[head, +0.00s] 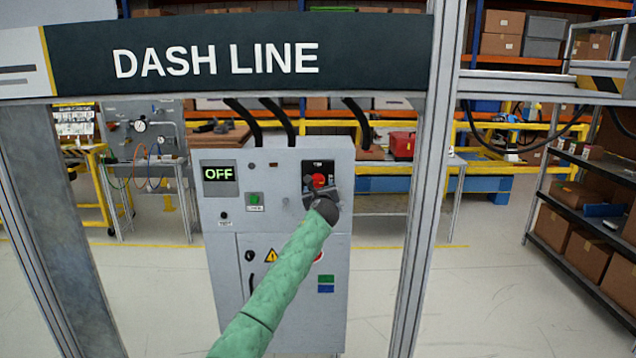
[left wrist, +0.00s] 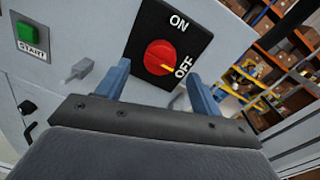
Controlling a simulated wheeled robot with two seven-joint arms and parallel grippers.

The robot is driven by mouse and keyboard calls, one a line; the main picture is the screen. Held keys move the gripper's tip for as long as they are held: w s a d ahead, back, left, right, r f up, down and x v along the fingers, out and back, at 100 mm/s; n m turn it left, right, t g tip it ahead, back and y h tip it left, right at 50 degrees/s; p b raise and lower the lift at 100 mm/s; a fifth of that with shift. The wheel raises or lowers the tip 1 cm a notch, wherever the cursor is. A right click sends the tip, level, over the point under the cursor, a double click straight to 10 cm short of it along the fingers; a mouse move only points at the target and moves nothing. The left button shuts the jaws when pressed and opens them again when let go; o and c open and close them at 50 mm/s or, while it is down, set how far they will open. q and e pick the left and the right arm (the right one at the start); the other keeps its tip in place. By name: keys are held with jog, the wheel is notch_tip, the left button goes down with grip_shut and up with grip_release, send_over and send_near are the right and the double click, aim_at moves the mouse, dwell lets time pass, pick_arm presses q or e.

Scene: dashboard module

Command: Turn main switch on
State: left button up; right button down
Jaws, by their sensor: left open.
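The main switch is a red rotary knob (left wrist: 160,57) on a black square plate (left wrist: 193,32) marked ON and OFF. In the left wrist view its yellow pointer is toward OFF. In the head view the red knob (head: 319,180) shows on the upper right of the grey cabinet (head: 225,230), and the display (head: 220,174) reads OFF. My left gripper (left wrist: 160,85) is open, its two blue fingers apart below and to either side of the knob in the wrist picture. I see no clear contact with the knob. My right gripper is not in view.
A green START button (left wrist: 30,35) and a small grey toggle (left wrist: 78,70) sit left of the switch. Frame posts (head: 428,190) stand either side of the cabinet, under the DASH LINE sign (head: 380,40). A shelf rack (head: 590,250) stands at right.

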aim_at(318, 181)
pick_arm(q)
jog(key=shift+w+a+p, duration=0.15)
jog(key=shift+w+p, duration=0.35)
jog(key=shift+w, duration=1.85)
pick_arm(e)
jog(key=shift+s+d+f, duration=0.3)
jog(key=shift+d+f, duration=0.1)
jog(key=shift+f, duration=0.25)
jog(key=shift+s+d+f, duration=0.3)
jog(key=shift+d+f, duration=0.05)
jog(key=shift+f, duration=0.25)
pick_arm(q)
jog(key=shift+c, duration=0.5)
jog(key=c, duration=0.9)
